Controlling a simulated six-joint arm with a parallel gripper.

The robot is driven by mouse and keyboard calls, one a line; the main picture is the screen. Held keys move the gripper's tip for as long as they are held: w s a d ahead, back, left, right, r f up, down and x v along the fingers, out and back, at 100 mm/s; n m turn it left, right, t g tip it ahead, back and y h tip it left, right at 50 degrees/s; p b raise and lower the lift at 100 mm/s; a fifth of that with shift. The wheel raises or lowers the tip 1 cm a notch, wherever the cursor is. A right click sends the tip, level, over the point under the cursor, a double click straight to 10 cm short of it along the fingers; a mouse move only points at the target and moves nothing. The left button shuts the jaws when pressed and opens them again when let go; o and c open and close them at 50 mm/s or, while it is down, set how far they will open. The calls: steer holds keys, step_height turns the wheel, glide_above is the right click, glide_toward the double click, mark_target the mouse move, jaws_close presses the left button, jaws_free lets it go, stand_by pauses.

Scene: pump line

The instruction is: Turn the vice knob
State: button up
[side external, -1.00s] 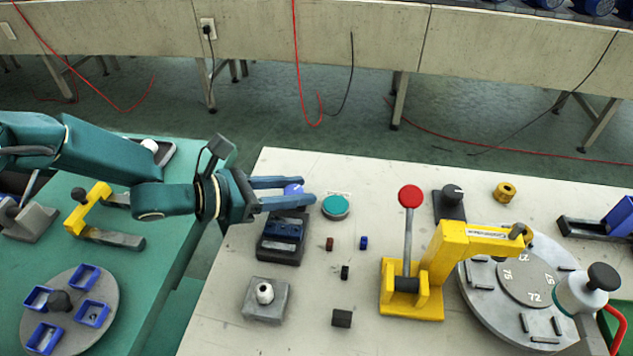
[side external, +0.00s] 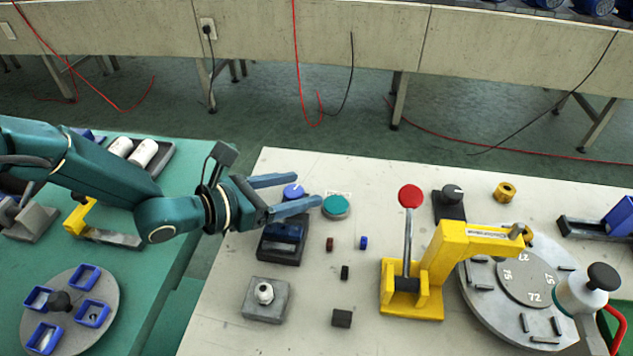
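A blue knob (side external: 293,191) with a white mark on top shows just behind the dark vice (side external: 283,238), which has blue jaws. My gripper (side external: 308,191) points right, its two fingers spread apart. The knob appears in the gap between the fingers, near their tips, with one finger on its far side and one on its near side. I see no finger closed on it, and cannot tell their exact height over it. The near finger hides part of the knob's lower side and the back of the vice.
A green button (side external: 335,206) sits just right of the fingertips. A yellow lever press (side external: 425,265) with a red-topped handle stands further right, before a round dial plate (side external: 480,305). A grey block (side external: 265,300) and several small cubes lie in front.

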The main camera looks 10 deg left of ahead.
mark_target(295, 190)
steer(key=shift+a, duration=0.1)
steer(key=shift+v, duration=2.5)
